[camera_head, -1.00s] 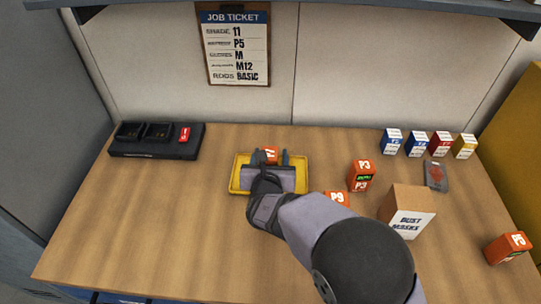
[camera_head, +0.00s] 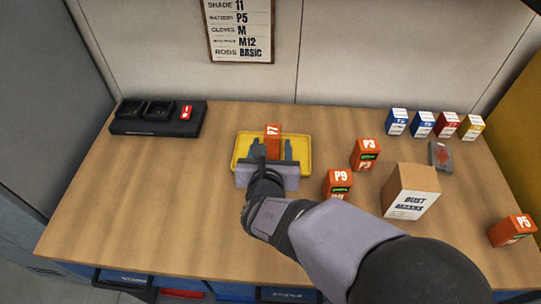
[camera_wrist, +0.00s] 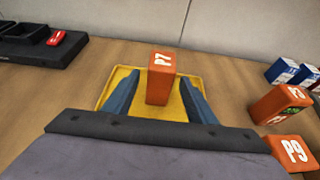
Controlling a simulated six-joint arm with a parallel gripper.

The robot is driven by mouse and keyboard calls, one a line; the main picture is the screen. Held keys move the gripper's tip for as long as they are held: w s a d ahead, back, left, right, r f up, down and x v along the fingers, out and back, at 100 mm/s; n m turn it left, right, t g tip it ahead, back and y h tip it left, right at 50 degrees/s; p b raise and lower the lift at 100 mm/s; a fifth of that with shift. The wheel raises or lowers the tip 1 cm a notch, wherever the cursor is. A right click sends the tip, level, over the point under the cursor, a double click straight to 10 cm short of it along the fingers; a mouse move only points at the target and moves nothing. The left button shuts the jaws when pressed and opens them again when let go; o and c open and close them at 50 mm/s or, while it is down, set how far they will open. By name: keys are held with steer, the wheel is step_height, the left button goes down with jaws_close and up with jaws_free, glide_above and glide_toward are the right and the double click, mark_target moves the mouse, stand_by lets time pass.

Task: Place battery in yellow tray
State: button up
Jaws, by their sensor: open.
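An orange battery marked P7 (camera_head: 273,140) stands upright in the yellow tray (camera_head: 240,150) at the middle of the table. It also shows in the wrist view (camera_wrist: 161,78), with the tray (camera_wrist: 110,92) around its foot. My gripper (camera_head: 275,148) is open over the front of the tray. Its two fingers lie on either side of the battery, with gaps showing in the wrist view. The front edge of the tray is hidden by my gripper. Other orange batteries stand to the right: P3 (camera_head: 366,154), P9 (camera_head: 338,184) and, at the far right, P5 (camera_head: 512,230).
The job ticket (camera_head: 240,30) on the wall reads battery P5. A dust mask box (camera_head: 410,190) stands right of P9. Small blue, red and yellow boxes (camera_head: 422,124) stand at the back right. A black charger (camera_head: 155,120) is back left. The left table area is clear.

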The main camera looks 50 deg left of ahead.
mark_target(272, 145)
steer(key=shift+v, duration=1.85)
